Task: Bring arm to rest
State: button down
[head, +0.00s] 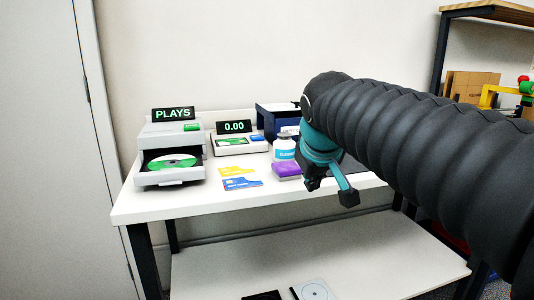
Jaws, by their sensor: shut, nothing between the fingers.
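My arm reaches in from the right in a black ribbed sleeve. My gripper (331,189), teal with black finger parts, hangs over the front right part of the white table (150,205). It is shut and holds nothing. It is apart from the purple block (287,170), which lies just to its left on the table. The arm and gripper hide part of the table's right side.
A disc player (170,172) has its tray out with a green disc. A scale (228,148) reads 0.00. Cards (240,183), a white bottle (284,150) and a dark blue box (278,117) are near. A shelf (490,12) stands right.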

jog(key=s+d+f+m+g, duration=0.1)
jog(key=s+d+f+m, duration=0.1)
jog(key=s+f, duration=0.7)
jog(key=s+d+f+m, duration=0.2)
jog(key=s+d+f, duration=0.2)
jog(key=s+f, duration=0.5)
jog(key=s, duration=0.2)
jog(key=shift+s+d+f+m+g, duration=0.25)
jog(key=shift+s+d+m+g, duration=0.1)
jog(key=shift+s+m+g, duration=0.05)
